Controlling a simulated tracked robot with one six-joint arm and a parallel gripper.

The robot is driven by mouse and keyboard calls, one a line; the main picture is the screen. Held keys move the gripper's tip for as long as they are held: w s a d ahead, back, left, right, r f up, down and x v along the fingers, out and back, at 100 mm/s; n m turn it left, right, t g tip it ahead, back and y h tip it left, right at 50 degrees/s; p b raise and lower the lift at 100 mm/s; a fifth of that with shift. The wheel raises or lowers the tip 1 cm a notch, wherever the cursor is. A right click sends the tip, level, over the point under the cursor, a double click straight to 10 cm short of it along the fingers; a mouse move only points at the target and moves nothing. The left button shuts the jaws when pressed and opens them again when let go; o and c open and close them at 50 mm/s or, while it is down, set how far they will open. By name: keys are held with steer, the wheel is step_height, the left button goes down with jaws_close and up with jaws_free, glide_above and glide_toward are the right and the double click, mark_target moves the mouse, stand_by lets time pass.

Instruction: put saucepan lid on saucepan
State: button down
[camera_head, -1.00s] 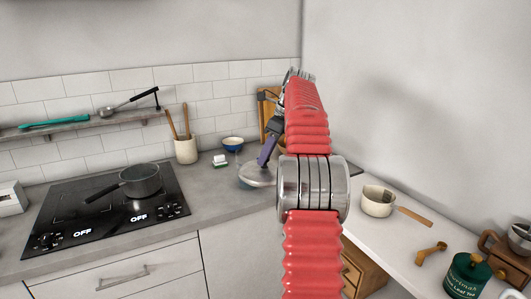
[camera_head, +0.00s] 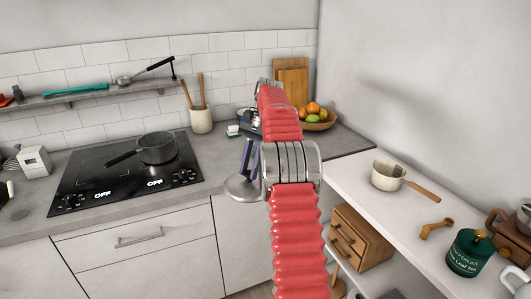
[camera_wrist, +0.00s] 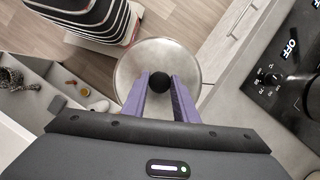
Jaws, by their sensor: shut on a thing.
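My gripper (camera_wrist: 160,92) has purple fingers and is shut on the black knob of the saucepan lid (camera_wrist: 142,62). The lid is a round metallic disc, and in the head view it (camera_head: 241,189) hangs level in front of the counter's front edge. The dark saucepan (camera_head: 157,148) stands uncovered on the stove (camera_head: 125,176), left of my gripper (camera_head: 248,172), with its handle pointing left.
A white saucepan (camera_head: 388,176) with a wooden handle stands on the right-hand white counter. A utensil crock (camera_head: 201,120) and a fruit bowl (camera_head: 316,122) stand at the back. Grey counter between the stove and my gripper looks clear.

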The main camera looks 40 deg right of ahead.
steer(key=a+f+n+g+h, duration=0.1)
steer(key=a+f+n, duration=0.3)
steer(key=a, duration=0.7)
steer(key=a+f+n+g+h, duration=0.1)
steer(key=a+f+n, duration=0.4)
steer(key=a, duration=0.6)
steer(key=a+f+n+g+h, duration=0.1)
steer(key=a+f+n, duration=0.4)
steer(key=a, duration=0.6)
steer(key=shift+s+a+n+g+h, duration=0.3)
steer(key=shift+s+n+g+h, duration=0.1)
steer(key=shift+n+h, duration=0.5)
